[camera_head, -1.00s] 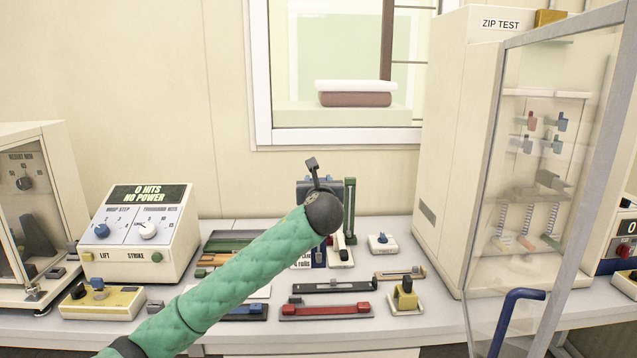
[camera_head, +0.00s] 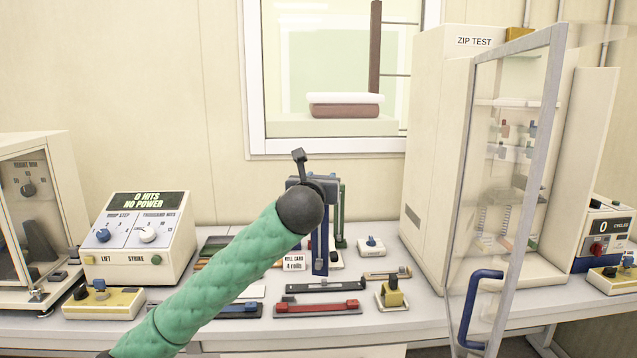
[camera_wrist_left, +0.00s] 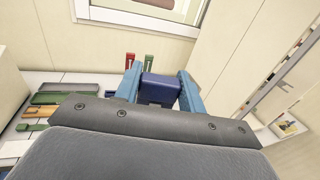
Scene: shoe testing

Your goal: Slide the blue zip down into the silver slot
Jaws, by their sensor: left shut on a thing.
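My left gripper (camera_head: 318,188) is raised in front of the bench. It is shut on the top of the blue zip, whose dark blue block (camera_wrist_left: 160,89) sits between the two blue fingers in the left wrist view. The zip's long blue strip (camera_head: 320,240) hangs down upright below the gripper, with a small grey piece near its lower end. The ZIP TEST cabinet (camera_head: 427,150) stands to the right, apart from the zip. Small coloured parts show through its glass, but I cannot make out the silver slot. My right gripper is not in view.
The glass door (camera_head: 505,180) with a blue handle (camera_head: 478,300) stands open in front of the cabinet. A red zip (camera_head: 318,307) and other tools lie on the bench. A white control box (camera_head: 140,240) is at left. Clear air lies between gripper and cabinet.

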